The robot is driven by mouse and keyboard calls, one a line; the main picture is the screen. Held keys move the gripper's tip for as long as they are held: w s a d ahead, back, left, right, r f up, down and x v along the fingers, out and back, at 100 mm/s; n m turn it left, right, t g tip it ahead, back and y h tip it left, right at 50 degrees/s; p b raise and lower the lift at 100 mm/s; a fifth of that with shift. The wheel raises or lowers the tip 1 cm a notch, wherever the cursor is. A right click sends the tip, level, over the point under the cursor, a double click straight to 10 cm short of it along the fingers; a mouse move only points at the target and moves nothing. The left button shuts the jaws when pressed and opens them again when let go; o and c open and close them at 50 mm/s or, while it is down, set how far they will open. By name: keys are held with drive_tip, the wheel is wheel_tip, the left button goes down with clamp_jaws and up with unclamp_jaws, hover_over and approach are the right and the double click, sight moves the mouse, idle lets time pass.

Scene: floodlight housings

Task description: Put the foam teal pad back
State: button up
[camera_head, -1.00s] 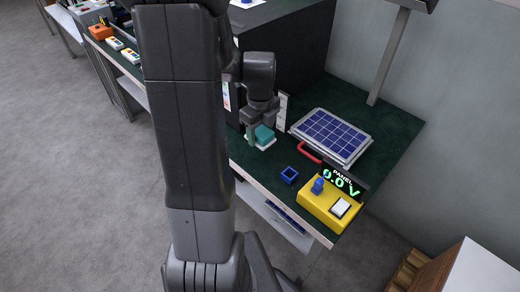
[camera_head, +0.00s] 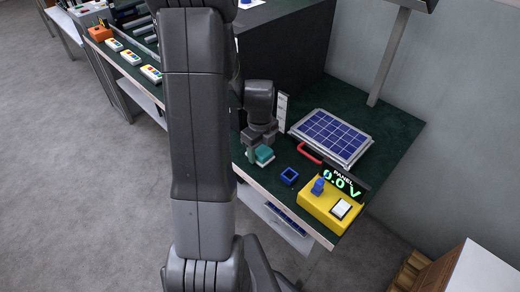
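The teal pad (camera_head: 264,155) is a small block with a pale lower edge. It is between the fingers of my gripper (camera_head: 262,151), which points down over the green bench top near its front edge. My gripper appears shut on the pad. I cannot tell whether the pad touches the bench or hangs just above it. Part of the pad is hidden by the fingers.
A small blue open square holder (camera_head: 289,176) stands right of the pad. Beyond it are a yellow box (camera_head: 331,207) with a "0.0 V" display (camera_head: 341,181), a red handle (camera_head: 309,152) and a solar panel (camera_head: 332,136). A dark cabinet (camera_head: 290,50) stands behind.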

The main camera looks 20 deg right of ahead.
sight(260, 149)
drive_tip(key=o, duration=0.4)
drive_tip(key=shift+r, duration=0.1)
wheel_tip(260, 149, up, 12)
drive_tip(key=p, duration=0.1)
idle(0.5)
